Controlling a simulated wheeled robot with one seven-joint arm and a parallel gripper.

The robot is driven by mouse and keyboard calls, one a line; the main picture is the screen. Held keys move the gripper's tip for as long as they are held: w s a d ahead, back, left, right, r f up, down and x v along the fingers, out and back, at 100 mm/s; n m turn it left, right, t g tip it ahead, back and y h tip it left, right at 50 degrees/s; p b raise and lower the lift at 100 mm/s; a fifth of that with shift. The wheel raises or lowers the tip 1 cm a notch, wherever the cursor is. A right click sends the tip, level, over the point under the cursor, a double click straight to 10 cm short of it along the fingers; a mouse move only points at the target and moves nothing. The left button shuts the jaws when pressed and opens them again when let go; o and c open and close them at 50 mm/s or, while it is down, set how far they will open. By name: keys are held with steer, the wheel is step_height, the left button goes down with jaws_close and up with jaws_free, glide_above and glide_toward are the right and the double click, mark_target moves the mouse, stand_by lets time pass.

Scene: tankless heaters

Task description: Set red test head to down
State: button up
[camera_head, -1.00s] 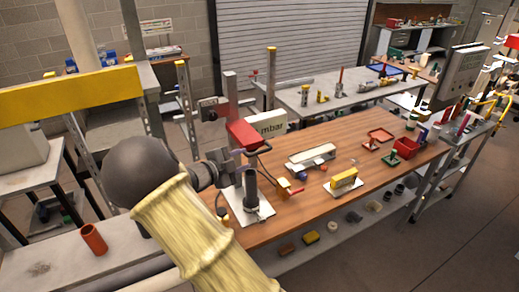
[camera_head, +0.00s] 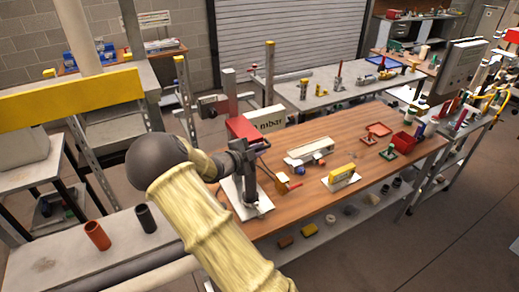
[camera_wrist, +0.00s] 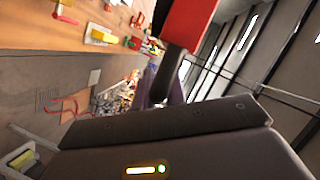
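The red test head (camera_head: 243,128) sits on a stand at the left end of the wooden workbench, beside a white box marked "mbar" (camera_head: 266,119). A dark upright cylinder (camera_head: 249,188) stands below it on a white base plate (camera_head: 232,192). My gripper (camera_head: 243,150) is just below and in front of the head, over the cylinder. In the wrist view the red head (camera_wrist: 190,22) fills the top centre, with a dark bar (camera_wrist: 170,75) reaching down from it toward my gripper. The fingertips are not clear, so I cannot tell open from shut, nor whether they touch.
A white device (camera_head: 310,150) and a yellow-topped block (camera_head: 342,175) stand right of the stand. Red (camera_head: 402,143) and green trays lie farther right. An orange cup (camera_head: 97,235) and a black cup (camera_head: 146,218) stand on the left bench. Floor at lower right is clear.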

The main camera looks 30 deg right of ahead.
jaws_close()
step_height(320, 180, down, 13)
steer(key=b, duration=1.1)
steer(key=shift+b, duration=0.3)
steer(key=shift+s, duration=0.1)
steer(key=o, duration=0.6)
jaws_free()
steer(key=shift+r, duration=0.1)
steer(key=shift+a, duration=0.1)
